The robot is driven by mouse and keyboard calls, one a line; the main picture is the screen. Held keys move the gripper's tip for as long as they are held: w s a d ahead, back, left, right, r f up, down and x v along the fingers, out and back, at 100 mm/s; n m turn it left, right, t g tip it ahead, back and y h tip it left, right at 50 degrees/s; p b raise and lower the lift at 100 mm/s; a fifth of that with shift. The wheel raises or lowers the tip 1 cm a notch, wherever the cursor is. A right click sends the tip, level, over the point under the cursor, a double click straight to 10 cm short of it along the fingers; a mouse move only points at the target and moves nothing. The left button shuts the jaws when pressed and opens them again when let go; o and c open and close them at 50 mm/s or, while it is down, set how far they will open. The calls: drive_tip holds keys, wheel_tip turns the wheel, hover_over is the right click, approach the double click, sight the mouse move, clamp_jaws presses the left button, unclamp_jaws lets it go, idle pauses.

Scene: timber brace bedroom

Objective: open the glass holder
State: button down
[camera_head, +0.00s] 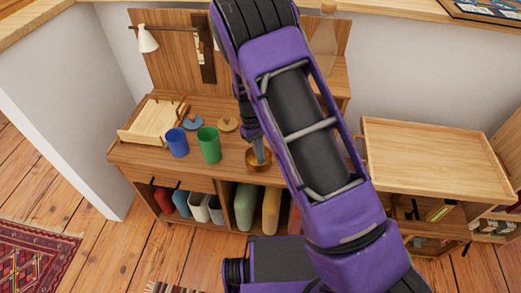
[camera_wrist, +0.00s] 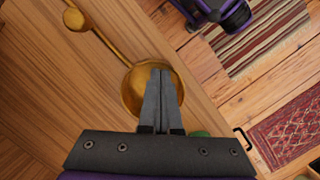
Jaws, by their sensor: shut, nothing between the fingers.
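My gripper (camera_wrist: 161,72) points down with its two grey fingers shut together and empty. In the wrist view the fingertips overlap a round brass dish (camera_wrist: 131,92), and I cannot tell whether they touch it. A thin brass rod runs from the dish to a small brass knob (camera_wrist: 75,18). In the head view my gripper (camera_head: 261,153) is over the same dish (camera_head: 258,165) on the wooden cabinet top (camera_head: 135,155), right of a green cup (camera_head: 209,145) and a blue cup (camera_head: 177,142). I cannot tell which thing is the glass holder. My arm hides part of the cabinet's right side.
A white-shaded lamp (camera_head: 147,39) is above. Several coloured items fill the shelf below. A wooden tray-topped unit (camera_head: 430,150) stands right. A dark handle (camera_wrist: 244,138) is on the cabinet front.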

drive_tip(key=s+n, duration=0.1)
drive_tip(key=s, duration=0.1)
drive_tip(key=s+n, duration=0.1)
drive_tip(key=s, duration=0.1)
drive_tip(key=shift+s+d+n+p, duration=0.2)
drive_tip(key=shift+s+n+p, duration=0.1)
drive_tip(key=shift+s, duration=0.1)
drive_tip(key=shift+w+a, duration=0.1)
